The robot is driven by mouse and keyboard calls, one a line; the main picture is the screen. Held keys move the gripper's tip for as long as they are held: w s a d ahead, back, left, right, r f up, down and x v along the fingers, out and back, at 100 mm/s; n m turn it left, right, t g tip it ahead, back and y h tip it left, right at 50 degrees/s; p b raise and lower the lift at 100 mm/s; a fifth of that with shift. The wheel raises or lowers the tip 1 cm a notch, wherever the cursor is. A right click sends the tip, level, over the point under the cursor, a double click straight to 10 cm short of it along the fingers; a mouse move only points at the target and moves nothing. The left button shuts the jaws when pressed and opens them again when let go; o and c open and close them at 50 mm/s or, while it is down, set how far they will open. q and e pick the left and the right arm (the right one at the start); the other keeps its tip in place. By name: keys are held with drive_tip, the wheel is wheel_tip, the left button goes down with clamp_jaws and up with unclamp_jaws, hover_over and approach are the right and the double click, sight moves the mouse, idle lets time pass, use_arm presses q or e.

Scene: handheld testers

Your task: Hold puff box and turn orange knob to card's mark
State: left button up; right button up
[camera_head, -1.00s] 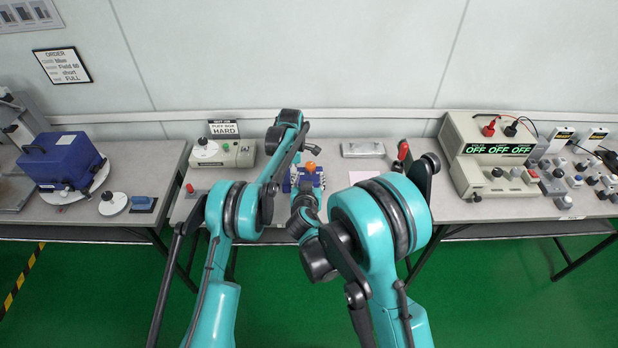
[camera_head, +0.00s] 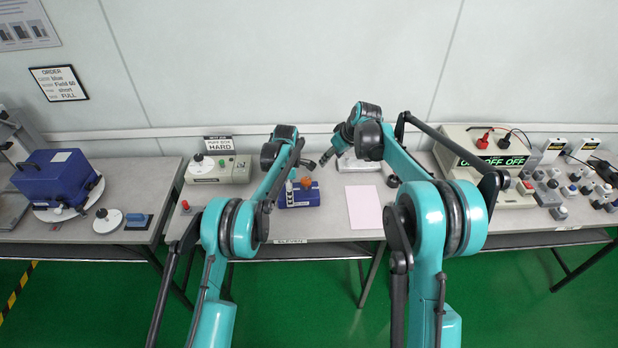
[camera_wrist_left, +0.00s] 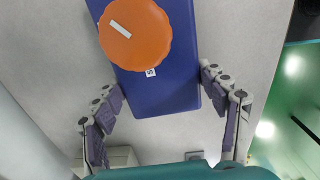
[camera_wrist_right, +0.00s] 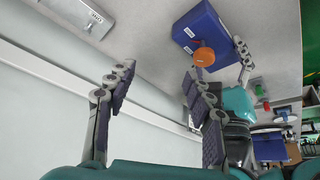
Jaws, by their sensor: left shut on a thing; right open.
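The blue puff box (camera_head: 299,197) with its orange knob (camera_head: 306,183) sits on the bench. My left gripper (camera_head: 294,181) is shut on the box; the left wrist view shows its fingers on either side of the blue body (camera_wrist_left: 165,95). There the orange knob (camera_wrist_left: 135,33) has a white pointer line aimed up-left, and a small "S" label lies beside it. My right gripper (camera_head: 325,160) is open, behind and right of the box. The right wrist view shows its fingers (camera_wrist_right: 158,72) apart and empty, away from the knob (camera_wrist_right: 204,57). The card (camera_head: 219,145) reads "PUFF BOX HARD".
A cream device with a white dial (camera_head: 218,169) stands left of the box. A pale pink sheet (camera_head: 364,207) lies to the right, with a grey plate (camera_head: 357,163) behind it. A cream power unit (camera_head: 485,150) reading OFF is further right.

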sight(307, 180)
drive_tip(key=s+a+r+n+g+y, duration=0.1)
drive_tip(key=s+a+r+n+g, duration=0.25)
drive_tip(key=n, duration=0.25)
drive_tip(key=shift+t, duration=0.45)
drive_tip(key=x, duration=1.2)
drive_tip(key=shift+f, duration=0.15)
drive_tip(key=shift+s+m, duration=0.1)
drive_tip(key=shift+m, duration=0.2)
drive_tip(key=c, duration=1.2)
